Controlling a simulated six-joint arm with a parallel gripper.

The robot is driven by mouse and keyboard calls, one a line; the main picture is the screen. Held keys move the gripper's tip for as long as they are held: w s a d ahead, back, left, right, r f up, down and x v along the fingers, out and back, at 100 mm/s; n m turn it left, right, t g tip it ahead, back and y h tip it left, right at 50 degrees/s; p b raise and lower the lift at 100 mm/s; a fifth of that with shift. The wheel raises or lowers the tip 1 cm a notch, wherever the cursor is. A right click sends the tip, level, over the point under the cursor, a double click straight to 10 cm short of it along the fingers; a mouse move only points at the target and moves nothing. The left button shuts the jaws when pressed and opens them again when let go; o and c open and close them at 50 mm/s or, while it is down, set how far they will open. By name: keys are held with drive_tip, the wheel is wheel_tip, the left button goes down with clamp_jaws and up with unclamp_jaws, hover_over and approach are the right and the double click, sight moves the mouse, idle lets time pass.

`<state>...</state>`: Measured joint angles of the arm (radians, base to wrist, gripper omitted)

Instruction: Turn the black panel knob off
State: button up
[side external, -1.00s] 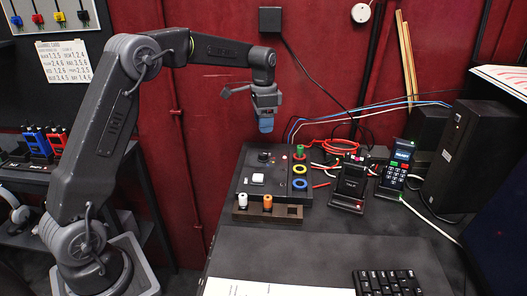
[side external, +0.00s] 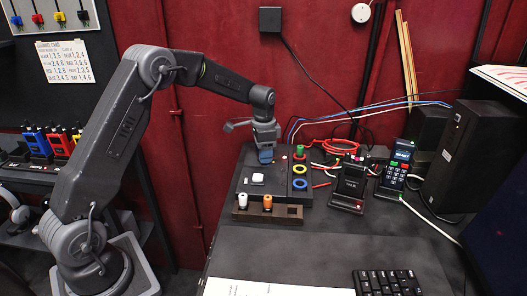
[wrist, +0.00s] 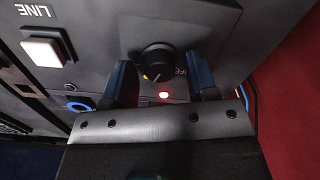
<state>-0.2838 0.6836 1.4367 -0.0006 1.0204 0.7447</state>
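The black panel knob (wrist: 158,60) sits on the dark control panel (wrist: 100,20) in the wrist view, with an orange pointer mark towards its lower left. My gripper (wrist: 160,66) is open, with one blue finger on each side of the knob. A gap shows between each finger and the knob. In the side view my gripper (side external: 265,156) is down over the back of the panel (side external: 244,181) and hides the knob there.
The panel bears a white square button (wrist: 44,48) near upside-down "LINE" lettering, and green, yellow and blue (side external: 300,184) rings. A brown block (side external: 254,214) with white and orange pegs stands in front. A black device (side external: 350,185) and cables are to the right.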

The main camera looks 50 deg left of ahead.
drive_tip(key=c, duration=0.8)
drive_tip(key=shift+n, duration=0.3)
drive_tip(key=n, duration=0.7)
drive_tip(key=shift+n, duration=0.3)
drive_tip(key=n, duration=0.4)
drive_tip(key=shift+n, duration=2)
